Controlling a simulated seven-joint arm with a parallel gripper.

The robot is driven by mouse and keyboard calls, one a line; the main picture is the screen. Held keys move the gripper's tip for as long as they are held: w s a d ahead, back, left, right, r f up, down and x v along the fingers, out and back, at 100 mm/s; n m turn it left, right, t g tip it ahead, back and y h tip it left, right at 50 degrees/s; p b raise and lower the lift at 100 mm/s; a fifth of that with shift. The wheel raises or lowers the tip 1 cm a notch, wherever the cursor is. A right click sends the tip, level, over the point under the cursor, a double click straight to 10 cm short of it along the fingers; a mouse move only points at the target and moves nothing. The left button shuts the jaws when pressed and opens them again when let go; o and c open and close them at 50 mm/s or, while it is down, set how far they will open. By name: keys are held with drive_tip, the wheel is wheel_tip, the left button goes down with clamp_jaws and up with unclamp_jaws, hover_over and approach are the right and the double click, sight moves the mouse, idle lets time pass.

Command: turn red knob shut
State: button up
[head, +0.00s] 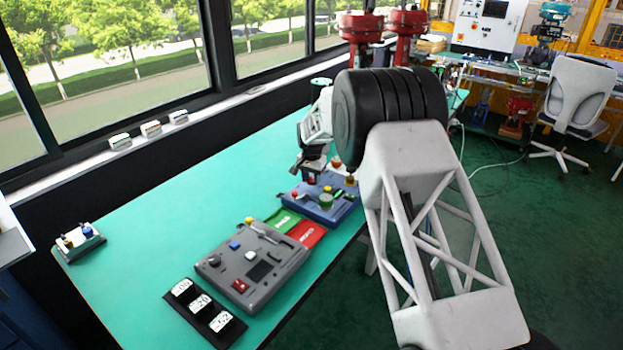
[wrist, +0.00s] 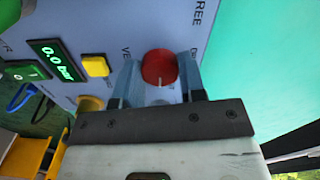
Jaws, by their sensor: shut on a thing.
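The red knob (wrist: 159,67) is round and sits on a blue-grey panel face (wrist: 150,25), between the two fingers of my gripper (wrist: 161,80) in the wrist view. The fingers are shut on it, one on each side. Printed lettering beside the knob is partly hidden by the fingers. In the head view my gripper (head: 313,172) points down at the blue panel box (head: 330,217) on the green table. There, the gripper and arm cover part of the box, and I cannot clearly make out the gripped knob.
In the wrist view, a yellow button (wrist: 95,66) and a green-lit display (wrist: 55,60) reading 0.0 bar lie left of the knob. The table's left part is mostly clear.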

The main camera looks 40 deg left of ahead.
sight(312, 179)
drive_tip(key=o, duration=0.9)
drive_tip(key=shift+r, duration=0.15)
drive_tip(key=shift+r, duration=3.8)
